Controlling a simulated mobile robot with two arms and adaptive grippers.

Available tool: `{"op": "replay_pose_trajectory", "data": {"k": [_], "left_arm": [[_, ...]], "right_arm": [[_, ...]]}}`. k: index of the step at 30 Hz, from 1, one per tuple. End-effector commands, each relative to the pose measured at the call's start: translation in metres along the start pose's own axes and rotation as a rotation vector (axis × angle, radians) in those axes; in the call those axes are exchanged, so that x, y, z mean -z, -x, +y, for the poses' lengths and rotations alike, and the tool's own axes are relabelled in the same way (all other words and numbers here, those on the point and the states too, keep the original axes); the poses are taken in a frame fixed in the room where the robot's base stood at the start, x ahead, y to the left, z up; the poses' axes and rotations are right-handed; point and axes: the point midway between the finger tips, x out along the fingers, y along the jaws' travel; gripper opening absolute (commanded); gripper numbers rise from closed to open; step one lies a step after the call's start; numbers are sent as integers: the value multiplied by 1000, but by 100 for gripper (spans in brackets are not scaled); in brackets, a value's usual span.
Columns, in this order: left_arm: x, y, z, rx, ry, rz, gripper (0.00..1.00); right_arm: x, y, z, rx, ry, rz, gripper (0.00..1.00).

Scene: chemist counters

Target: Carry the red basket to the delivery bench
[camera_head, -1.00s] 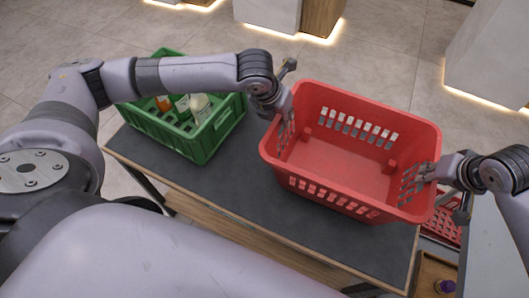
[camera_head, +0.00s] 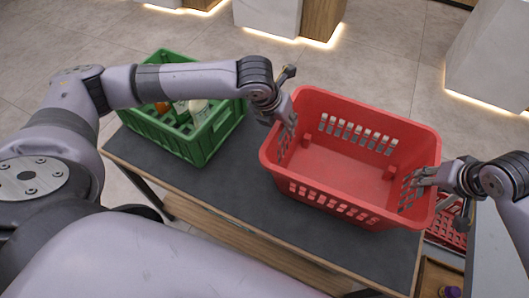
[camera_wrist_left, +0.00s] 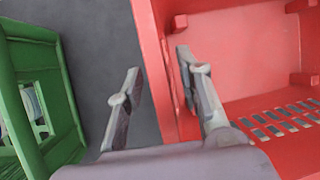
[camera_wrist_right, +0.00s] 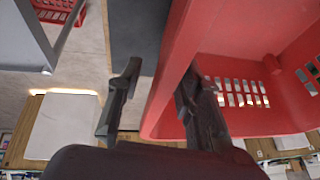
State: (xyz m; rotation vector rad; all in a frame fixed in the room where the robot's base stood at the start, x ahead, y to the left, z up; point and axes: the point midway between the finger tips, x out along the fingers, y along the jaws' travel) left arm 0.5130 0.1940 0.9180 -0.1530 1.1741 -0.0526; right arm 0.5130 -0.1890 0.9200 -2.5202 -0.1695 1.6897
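The red basket (camera_head: 345,212) stands upright on a dark-topped table (camera_head: 235,195), empty inside. My left gripper (camera_head: 286,122) is at its left wall. In the left wrist view its fingers (camera_wrist_left: 160,85) are spread around the basket wall (camera_wrist_left: 152,40), one inside and one outside, with a gap on the outer side. My right gripper (camera_head: 420,182) is at the right wall. In the right wrist view its fingers (camera_wrist_right: 158,85) are also apart, astride the wall (camera_wrist_right: 178,65), with a gap outside. I cannot tell which surface is the delivery bench.
A green crate (camera_head: 212,142) with bottles stands left of the basket on the same table, partly hidden by my left arm. Another red basket (camera_head: 446,232) shows low at the right, beside a grey surface (camera_head: 490,250). Tiled floor lies beyond the table, with pale lit counters farther off.

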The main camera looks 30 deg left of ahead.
Motion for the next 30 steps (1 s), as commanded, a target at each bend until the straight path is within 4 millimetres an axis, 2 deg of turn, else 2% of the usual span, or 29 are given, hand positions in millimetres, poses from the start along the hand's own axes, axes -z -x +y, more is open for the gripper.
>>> {"op": "replay_pose_trajectory", "data": {"k": [5,12,18,25,30], "left_arm": [[-2,17,0,2,0,-5,33],[-2,67,0,1,-1,-6,33],[-1,103,0,-1,0,-3,33],[-1,119,0,-2,0,-1,33],[0,120,0,-2,0,0,33]], "right_arm": [[0,0,-1,2,1,0,33],[0,0,-1,2,1,0,33],[0,0,-1,2,1,0,33],[0,4,-1,3,1,1,33],[1,28,-1,3,2,4,33]]}}
